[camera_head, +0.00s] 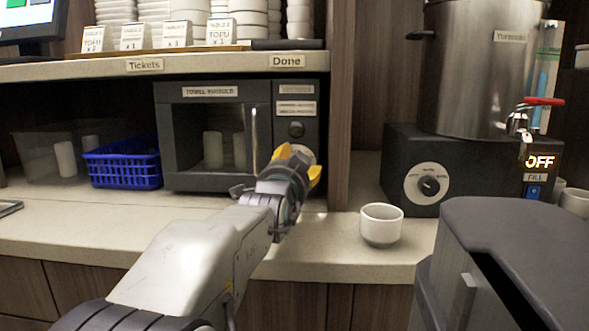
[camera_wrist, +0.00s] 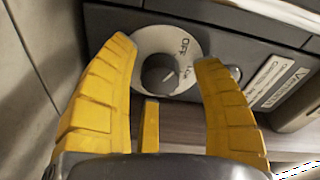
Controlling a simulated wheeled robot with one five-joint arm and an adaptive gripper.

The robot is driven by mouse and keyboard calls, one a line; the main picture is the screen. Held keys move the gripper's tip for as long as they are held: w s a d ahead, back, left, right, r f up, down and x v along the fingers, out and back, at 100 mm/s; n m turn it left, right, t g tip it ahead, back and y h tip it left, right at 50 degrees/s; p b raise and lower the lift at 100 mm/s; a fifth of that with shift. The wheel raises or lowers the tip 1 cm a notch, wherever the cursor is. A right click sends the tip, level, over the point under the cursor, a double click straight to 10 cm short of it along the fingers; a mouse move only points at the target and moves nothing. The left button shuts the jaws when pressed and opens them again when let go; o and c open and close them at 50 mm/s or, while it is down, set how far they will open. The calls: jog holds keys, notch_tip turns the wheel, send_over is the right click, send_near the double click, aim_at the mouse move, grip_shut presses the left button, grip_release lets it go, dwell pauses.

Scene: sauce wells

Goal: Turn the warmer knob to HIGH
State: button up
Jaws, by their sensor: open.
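The warmer knob (camera_wrist: 159,75) is dark and round, on a white dial plate (camera_wrist: 150,43). OFF shows at the plate's upper right, with another partly hidden word below it; the pointer's exact setting is unclear. My yellow-fingered gripper (camera_wrist: 165,52) is open, its fingertips on either side of the dial in the wrist view; I cannot tell whether they touch the panel. In the head view my gripper (camera_head: 298,162) is at the lower right panel of the dark warmer cabinet (camera_head: 163,130), covering most of the dial there.
The cabinet has a vertical door handle (camera_head: 254,138) left of my gripper. A blue basket (camera_head: 123,168) stands further left. A wooden post (camera_head: 341,100) is close on the right. A white cup (camera_head: 381,225) and an urn base with another dial (camera_head: 427,186) stand beyond it.

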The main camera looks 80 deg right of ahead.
jog(key=c, duration=1.2)
jog(key=shift+f+b, duration=0.1)
jog(key=shift+b, duration=0.35)
jog(key=shift+m+b, duration=1)
jog(key=shift+m, duration=0.1)
jog(key=shift+r+m+y+b, duration=0.2)
jog(key=shift+m+y+b, duration=0.15)
jog(key=shift+m, duration=1.35)
jog(key=shift+w+r, duration=0.1)
jog(key=o, duration=1.2)
